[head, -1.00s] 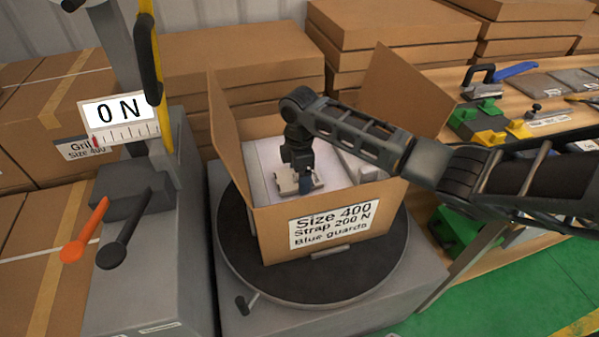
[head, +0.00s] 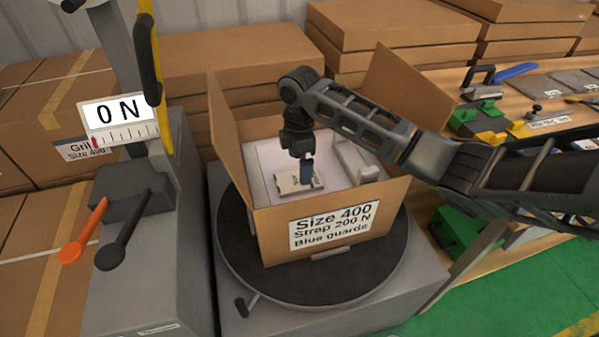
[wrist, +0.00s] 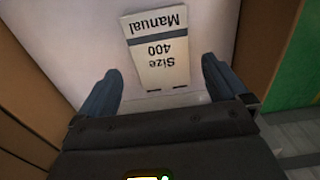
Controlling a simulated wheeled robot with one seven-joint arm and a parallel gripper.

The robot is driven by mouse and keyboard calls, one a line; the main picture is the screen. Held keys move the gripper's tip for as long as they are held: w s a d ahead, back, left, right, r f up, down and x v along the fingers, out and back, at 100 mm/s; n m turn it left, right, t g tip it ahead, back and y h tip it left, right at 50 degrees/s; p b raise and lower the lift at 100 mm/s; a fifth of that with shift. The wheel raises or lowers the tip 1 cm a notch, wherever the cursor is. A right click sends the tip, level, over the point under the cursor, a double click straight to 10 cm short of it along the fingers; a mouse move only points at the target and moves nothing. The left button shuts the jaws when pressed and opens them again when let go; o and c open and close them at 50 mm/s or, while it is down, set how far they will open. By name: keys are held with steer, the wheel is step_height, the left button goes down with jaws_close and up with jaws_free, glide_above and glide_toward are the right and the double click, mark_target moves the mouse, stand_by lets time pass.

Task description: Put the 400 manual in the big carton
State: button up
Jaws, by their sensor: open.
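The 400 manual (wrist: 160,58) is a pale booklet with a dark band, its "Size 400 Manual" print upside down in the wrist view. It lies on the white surface inside the big carton; it also shows in the head view (head: 288,184). The big carton (head: 385,206) is open, with flaps raised and a label reading "Size 400, Strap 200 N, Blue guards". My gripper (wrist: 160,88) is open, its blue fingers apart and above the manual. In the head view my gripper (head: 306,182) points down into the carton, hiding part of the manual.
The carton stands on a dark round turntable (head: 300,288). A scale sign (head: 118,115) reading 0 N and orange and black levers (head: 84,232) stand at left. Stacked cartons (head: 240,70) are behind. A bench (head: 470,85) with colored tools is at right. A pale block (head: 355,160) sits inside the carton.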

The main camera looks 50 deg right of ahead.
step_height(320, 180, up, 7)
steer(key=shift+r, duration=0.15)
steer(key=shift+c, duration=0.4)
stand_by(1.0)
